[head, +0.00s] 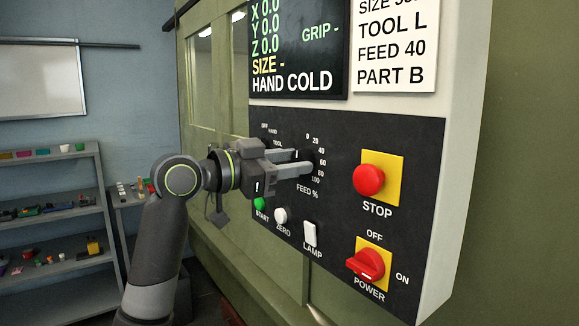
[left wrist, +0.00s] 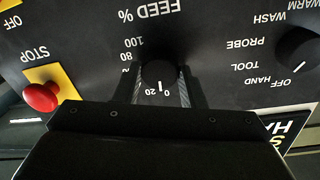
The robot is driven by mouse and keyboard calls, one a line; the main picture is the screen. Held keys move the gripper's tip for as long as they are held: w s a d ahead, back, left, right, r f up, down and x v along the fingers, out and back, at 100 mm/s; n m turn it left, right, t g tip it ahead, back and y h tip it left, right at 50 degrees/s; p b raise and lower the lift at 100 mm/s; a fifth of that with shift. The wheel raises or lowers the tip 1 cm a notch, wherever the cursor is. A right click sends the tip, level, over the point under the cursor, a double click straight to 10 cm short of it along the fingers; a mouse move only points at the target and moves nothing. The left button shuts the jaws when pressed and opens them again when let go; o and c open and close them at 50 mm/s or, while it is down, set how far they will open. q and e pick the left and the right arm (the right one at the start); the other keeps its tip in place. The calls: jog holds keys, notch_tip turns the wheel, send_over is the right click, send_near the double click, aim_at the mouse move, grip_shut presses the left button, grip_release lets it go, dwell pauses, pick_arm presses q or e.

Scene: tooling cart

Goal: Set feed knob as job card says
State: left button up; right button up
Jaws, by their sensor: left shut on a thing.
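The feed knob (left wrist: 158,72) is a round black knob on the dark panel (head: 345,225), with a scale from 0 to 100 above FEED %. Its white pointer line stands between 0 and 20 in the left wrist view, which shows the panel upside down. My left gripper (head: 307,161) is shut on the knob, one finger on each side; its fingers also show in the left wrist view (left wrist: 161,86). The job card (head: 395,45) at the top reads TOOL L, FEED 40, PART B; its SIZE line is cut off. My right gripper is not in view.
A mode knob (left wrist: 300,46) sits beside the feed knob. The red STOP button (head: 368,179) and red POWER switch (head: 367,264) are right of my gripper. START (head: 260,204), ZERO (head: 281,215) and LAMP (head: 310,233) are below. The screen (head: 298,50) reads HAND COLD.

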pick_arm(q)
jog(key=shift+m+y+b, duration=0.4)
jog(key=shift+m+b, duration=2.7)
jog(key=shift+m, duration=2)
jog(key=o, duration=1)
jog(key=shift+s, duration=0.1)
